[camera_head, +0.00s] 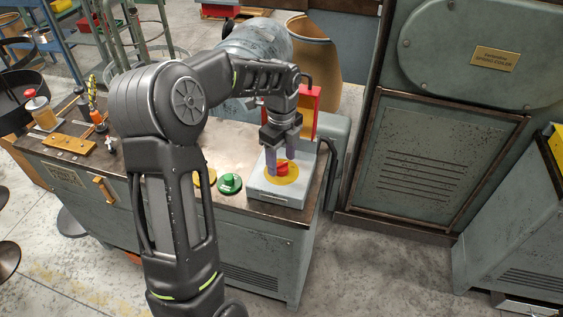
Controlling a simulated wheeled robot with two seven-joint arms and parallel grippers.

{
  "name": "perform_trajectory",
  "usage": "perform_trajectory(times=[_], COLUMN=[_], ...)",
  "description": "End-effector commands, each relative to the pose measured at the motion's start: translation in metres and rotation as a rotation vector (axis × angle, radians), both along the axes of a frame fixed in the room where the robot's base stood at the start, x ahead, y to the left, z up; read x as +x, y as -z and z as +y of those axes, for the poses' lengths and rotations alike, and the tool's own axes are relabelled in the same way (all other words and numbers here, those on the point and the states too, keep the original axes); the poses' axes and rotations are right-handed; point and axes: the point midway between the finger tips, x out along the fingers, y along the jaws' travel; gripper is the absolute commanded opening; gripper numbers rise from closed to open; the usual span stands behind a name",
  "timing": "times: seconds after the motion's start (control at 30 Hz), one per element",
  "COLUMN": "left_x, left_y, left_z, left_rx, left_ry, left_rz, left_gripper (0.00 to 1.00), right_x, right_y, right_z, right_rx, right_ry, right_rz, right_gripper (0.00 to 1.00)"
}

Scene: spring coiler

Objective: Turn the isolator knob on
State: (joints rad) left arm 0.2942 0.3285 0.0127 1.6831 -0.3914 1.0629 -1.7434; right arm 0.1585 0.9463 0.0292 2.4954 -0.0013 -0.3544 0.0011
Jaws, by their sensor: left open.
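The isolator knob (282,169) is red and sits on a yellow round plate (290,180) on top of a grey box (284,194) at the right end of the bench. My left gripper (282,160) points down over the knob. Its two fingers are apart, one on the left of the knob and one behind it to the right. I cannot tell whether the fingers touch the knob. My right gripper does not show.
A green button (229,183) sits left of the box on the bench top (230,150), with a yellow one partly hidden by my arm. A red panel (305,110) stands behind the box. The grey spring coiler cabinet (425,160) stands to the right.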

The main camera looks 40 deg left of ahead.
Motion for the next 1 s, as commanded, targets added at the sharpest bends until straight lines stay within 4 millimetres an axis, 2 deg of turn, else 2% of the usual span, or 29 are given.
perform_trajectory(times=[0.2,0.4,1.0], left_x=[0.001,0.001,0.000], left_y=[-0.036,-0.059,-0.062], left_z=[0.000,0.000,0.000], left_rx=[0.001,0.001,0.000], left_ry=[0.002,0.002,0.002], left_rz=[-0.005,-0.003,-0.001], left_gripper=[0.58,0.58,0.58], right_x=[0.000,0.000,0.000], right_y=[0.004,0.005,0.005], right_z=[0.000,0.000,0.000], right_rx=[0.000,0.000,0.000], right_ry=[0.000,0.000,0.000], right_rz=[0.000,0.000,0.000], right_gripper=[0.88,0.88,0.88])
